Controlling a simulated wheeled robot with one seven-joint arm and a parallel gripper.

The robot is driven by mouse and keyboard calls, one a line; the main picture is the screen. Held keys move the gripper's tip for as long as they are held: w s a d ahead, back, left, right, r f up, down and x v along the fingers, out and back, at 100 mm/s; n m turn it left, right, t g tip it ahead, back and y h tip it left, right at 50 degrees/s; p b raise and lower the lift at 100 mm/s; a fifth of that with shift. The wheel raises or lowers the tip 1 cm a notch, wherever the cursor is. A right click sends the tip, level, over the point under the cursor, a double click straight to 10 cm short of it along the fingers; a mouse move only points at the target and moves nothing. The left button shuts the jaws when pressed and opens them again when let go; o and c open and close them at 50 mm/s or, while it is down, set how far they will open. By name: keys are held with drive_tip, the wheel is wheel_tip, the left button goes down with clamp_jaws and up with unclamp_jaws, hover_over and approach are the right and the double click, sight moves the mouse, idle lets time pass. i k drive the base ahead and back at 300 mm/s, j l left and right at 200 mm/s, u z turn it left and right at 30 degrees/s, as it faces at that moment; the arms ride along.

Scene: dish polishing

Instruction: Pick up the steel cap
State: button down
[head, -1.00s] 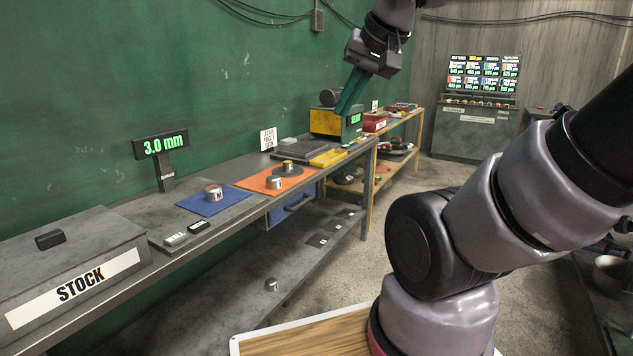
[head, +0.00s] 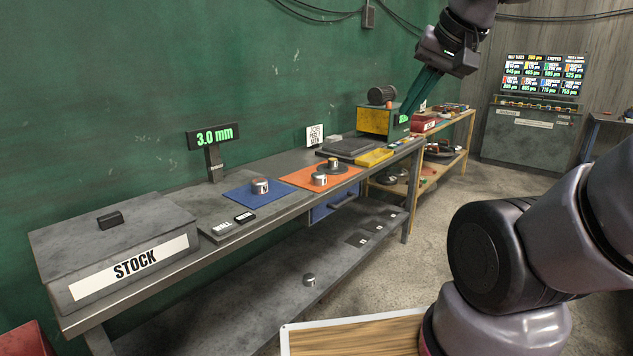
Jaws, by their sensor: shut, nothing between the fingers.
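Several small round metal pieces show in the head view. A plain silver steel cap (head: 320,180) sits on the orange mat (head: 298,178). Another plain silver cap (head: 309,280) sits on the bench's lower shelf. A silver piece with a copper-coloured top (head: 260,186) sits on the blue mat (head: 240,198), and a similar one (head: 334,165) sits on a grey disc at the orange mat's back. I cannot tell which one the task means. My gripper (head: 407,112), with long teal fingers, points down in front of the yellow machine at the bench's far end. It is shut and empty, apart from all the caps.
A grey STOCK box (head: 75,245) stands at the bench's near end, beside a 3.0 mm display (head: 213,136). The yellow machine (head: 374,120) and a yellow tray (head: 375,157) are at the far end. A wooden shelf (head: 465,128) stands beyond. Concrete floor is open at the right.

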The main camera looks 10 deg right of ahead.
sight(259, 186)
drive_tip(key=i+j+z, duration=0.3)
drive_tip(key=i+j, duration=0.8)
